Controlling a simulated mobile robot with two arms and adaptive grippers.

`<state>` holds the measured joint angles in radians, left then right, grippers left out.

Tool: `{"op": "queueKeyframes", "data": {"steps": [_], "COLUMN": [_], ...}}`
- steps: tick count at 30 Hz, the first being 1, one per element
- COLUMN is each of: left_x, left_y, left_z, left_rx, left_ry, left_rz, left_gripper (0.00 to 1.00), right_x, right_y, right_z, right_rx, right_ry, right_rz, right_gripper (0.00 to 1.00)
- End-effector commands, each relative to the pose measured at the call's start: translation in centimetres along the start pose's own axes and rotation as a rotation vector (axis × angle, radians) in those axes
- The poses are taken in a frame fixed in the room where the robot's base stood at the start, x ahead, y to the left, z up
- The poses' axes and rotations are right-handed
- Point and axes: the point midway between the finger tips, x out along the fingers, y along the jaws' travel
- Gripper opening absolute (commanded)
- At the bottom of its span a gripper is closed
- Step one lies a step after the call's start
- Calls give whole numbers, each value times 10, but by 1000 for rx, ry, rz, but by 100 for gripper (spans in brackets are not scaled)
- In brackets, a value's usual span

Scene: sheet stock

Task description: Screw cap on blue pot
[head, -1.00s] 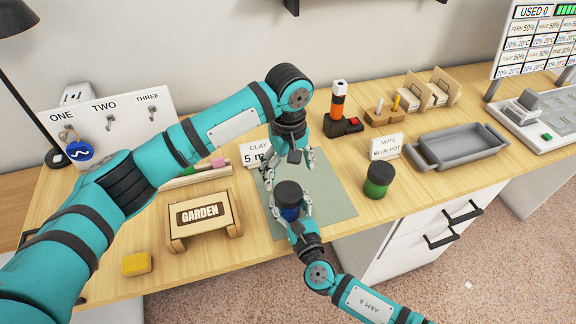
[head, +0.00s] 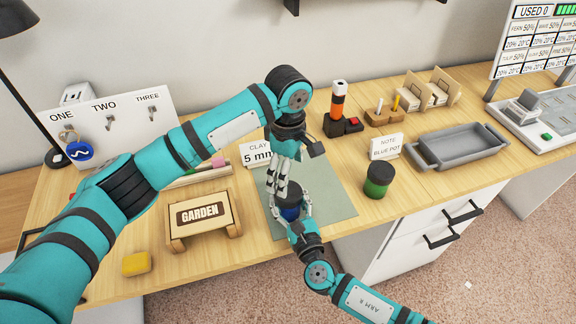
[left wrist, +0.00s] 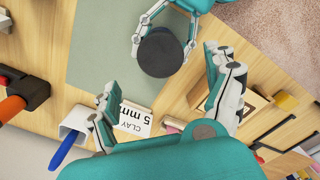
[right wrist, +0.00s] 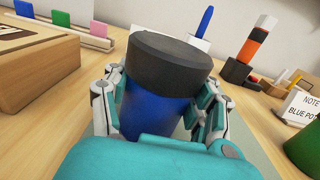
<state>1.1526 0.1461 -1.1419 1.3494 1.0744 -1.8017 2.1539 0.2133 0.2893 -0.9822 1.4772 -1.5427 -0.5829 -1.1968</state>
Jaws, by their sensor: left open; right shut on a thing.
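The blue pot (head: 290,213) stands on the grey-green mat (head: 335,205) with a black cap (head: 293,196) on its top. In the right wrist view, the cap (right wrist: 168,62) sits over the blue body (right wrist: 155,112); whether it is threaded on cannot be told. My right gripper (right wrist: 160,100) is shut around the pot's sides. My left gripper (head: 280,184) is open and empty, just above and beside the cap. In the left wrist view, the round cap top (left wrist: 160,52) lies beyond the gap between the spread fingers (left wrist: 158,76).
A green pot with a black lid (head: 377,182) stands right of the mat, by the BLUE POT note (head: 387,148). The GARDEN stand (head: 203,214) and a yellow block (head: 136,263) are at left. The CLAY sign (head: 256,155) is behind. A grey tray (head: 460,148) is at right.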

Motion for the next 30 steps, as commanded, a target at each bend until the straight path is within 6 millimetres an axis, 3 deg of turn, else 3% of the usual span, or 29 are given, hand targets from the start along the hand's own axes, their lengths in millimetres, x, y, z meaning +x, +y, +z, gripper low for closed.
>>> {"op": "queueKeyframes", "data": {"steps": [12,25,30], "left_x": [60,69,69], "left_y": [-1,0,0], "left_z": [-1,0,0], "left_rx": [0,1,1], "left_ry": [2,1,1], "left_rz": [-3,-1,-1], "left_gripper": [87,87,64], "right_x": [0,0,0], "right_y": [0,0,0], "right_z": [0,0,0], "right_rx": [0,0,0], "right_ry": [0,0,0], "right_rz": [0,0,0], "right_gripper": [0,0,0]}}
